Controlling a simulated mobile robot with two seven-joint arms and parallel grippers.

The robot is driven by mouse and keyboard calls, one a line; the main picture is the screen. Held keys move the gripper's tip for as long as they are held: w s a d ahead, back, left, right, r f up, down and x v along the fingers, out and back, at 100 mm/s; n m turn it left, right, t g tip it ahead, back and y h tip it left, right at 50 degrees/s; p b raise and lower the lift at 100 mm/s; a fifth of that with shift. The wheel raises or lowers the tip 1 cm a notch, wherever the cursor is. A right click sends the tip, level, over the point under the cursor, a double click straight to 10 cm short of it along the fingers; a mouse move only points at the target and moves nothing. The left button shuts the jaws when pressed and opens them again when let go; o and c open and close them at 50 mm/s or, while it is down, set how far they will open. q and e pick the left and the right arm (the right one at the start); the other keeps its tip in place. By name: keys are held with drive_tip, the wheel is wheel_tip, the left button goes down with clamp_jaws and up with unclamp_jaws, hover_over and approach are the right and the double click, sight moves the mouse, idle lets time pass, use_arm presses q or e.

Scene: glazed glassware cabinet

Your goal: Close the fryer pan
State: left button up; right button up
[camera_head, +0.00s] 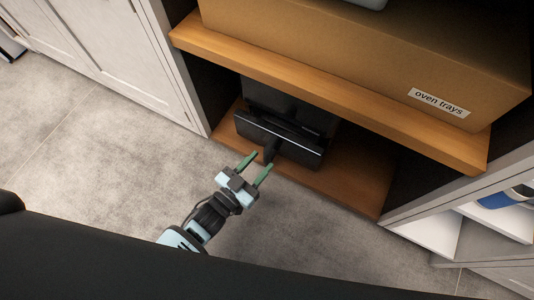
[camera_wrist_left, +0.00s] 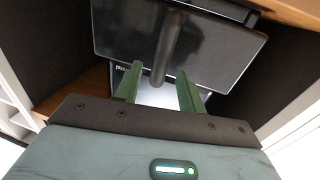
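The fryer (camera_head: 290,103) is a black box on the low wooden shelf of the cabinet. Its pan has a glossy black front panel (camera_head: 290,144), which stands forward of the body with a dark gap behind it. The panel and its handle (camera_wrist_left: 168,50) also show in the left wrist view. My left gripper (camera_head: 257,164) is open, with its two green fingers pointing at the pan. In the left wrist view the handle's end lies between the fingertips (camera_wrist_left: 158,82), with space on either side. I cannot tell whether either finger touches it. My right gripper is not in view.
A large cardboard box (camera_head: 350,60) labelled "oven trays" sits on the wooden shelf (camera_head: 330,92) above the fryer. White cabinet doors (camera_head: 110,50) stand at the left, and open white shelving (camera_head: 430,230) at the right. The grey floor (camera_head: 90,150) in front is clear.

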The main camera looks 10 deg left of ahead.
sight(265, 158)
use_arm(q)
drive_tip(key=shift+b+x, duration=0.65)
drive_tip(key=shift+x, duration=1.3)
drive_tip(key=shift+c, duration=0.3)
clamp_jaws()
